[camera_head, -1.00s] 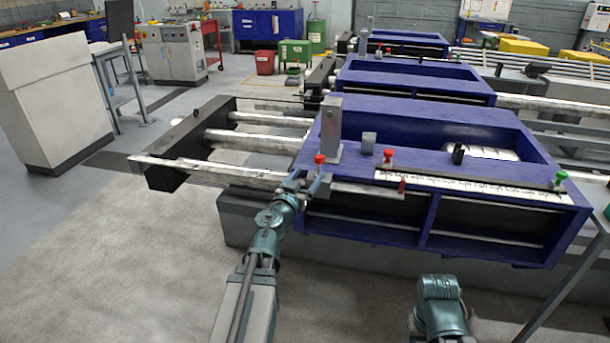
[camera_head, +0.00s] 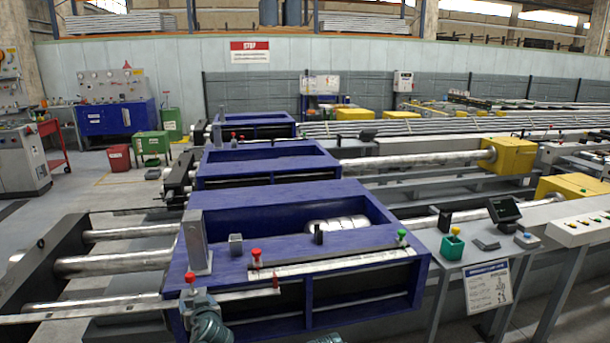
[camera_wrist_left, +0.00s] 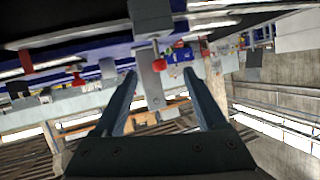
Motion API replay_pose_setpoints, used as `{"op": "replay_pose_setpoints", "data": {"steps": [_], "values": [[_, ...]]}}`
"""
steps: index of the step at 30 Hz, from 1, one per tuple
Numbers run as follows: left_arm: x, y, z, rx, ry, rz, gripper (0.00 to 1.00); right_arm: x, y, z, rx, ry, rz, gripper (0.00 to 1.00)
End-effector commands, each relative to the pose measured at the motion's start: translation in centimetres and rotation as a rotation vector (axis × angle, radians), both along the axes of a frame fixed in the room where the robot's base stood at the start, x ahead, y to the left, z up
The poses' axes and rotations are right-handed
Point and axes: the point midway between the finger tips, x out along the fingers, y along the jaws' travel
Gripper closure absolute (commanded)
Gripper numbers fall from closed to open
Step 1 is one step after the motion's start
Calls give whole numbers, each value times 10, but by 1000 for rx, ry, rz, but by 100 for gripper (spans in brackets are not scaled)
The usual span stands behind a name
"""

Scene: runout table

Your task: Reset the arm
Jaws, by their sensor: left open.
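My left gripper (camera_head: 198,295) is at the near left corner of the nearest blue machine frame (camera_head: 250,265), beside a red knob (camera_head: 190,277). In the left wrist view the left gripper (camera_wrist_left: 160,72) has its two dark fingers apart, with nothing clasped between them. A grey upright post (camera_wrist_left: 149,78) and a red knob (camera_wrist_left: 158,66) show beyond the gap; whether the fingers touch anything is unclear. A small teal part of my right arm shows at the bottom edge of the head view; its gripper is out of sight.
A grey post (camera_head: 195,240) and another red knob (camera_head: 256,254) stand on the blue frame. Metal bars (camera_head: 110,262) extend left from it.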

Motion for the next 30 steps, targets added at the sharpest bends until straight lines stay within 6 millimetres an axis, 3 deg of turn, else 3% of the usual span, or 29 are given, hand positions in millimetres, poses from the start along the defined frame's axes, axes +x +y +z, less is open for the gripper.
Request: {"op": "replay_pose_setpoints", "data": {"steps": [1,6,9,13,19,30], "values": [[-11,-23,6,-17,111,-6,26,0,0,27,0,0,0,50],[-75,-108,-24,-74,581,-125,26,0,0,68,0,0,0,50],[-119,-154,-32,-95,823,-249,26,0,0,85,0,0,0,50],[-167,-197,-31,-112,1052,-407,26,0,0,100,0,0,0,50],[-207,-227,-27,-122,1224,-550,26,0,0,109,0,0,0,50],[-212,-230,-27,-123,1246,-568,26,0,0,108,0,0,0,50]]}}
